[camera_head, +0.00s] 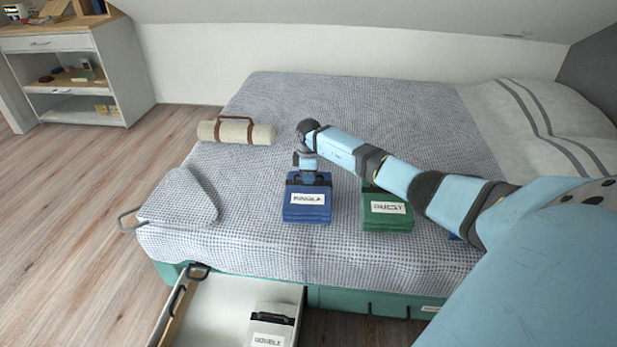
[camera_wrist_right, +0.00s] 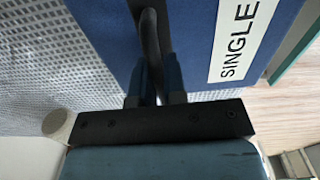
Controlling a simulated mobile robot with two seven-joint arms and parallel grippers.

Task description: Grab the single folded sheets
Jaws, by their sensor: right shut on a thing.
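The single folded sheets (camera_head: 306,212) are a blue stacked bundle with a white label, lying on the bed near its front edge. In the right wrist view the label on the blue bundle (camera_wrist_right: 196,40) reads SINGLE. My right gripper (camera_head: 309,178) reaches down to the bundle's back edge. In the right wrist view its two fingers (camera_wrist_right: 156,66) are shut on the bundle's dark handle. The bundle appears to rest on the bed cover; I cannot tell if it is lifted. My left gripper is not in view.
A green bundle (camera_head: 387,219) lies to the right; a blue item (camera_head: 454,237) is mostly hidden by my arm. A folded cover (camera_head: 179,200) and a cream roll (camera_head: 236,132) are left. An open drawer (camera_head: 222,307) below holds a pale bundle labelled DOUBLE (camera_head: 270,323).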

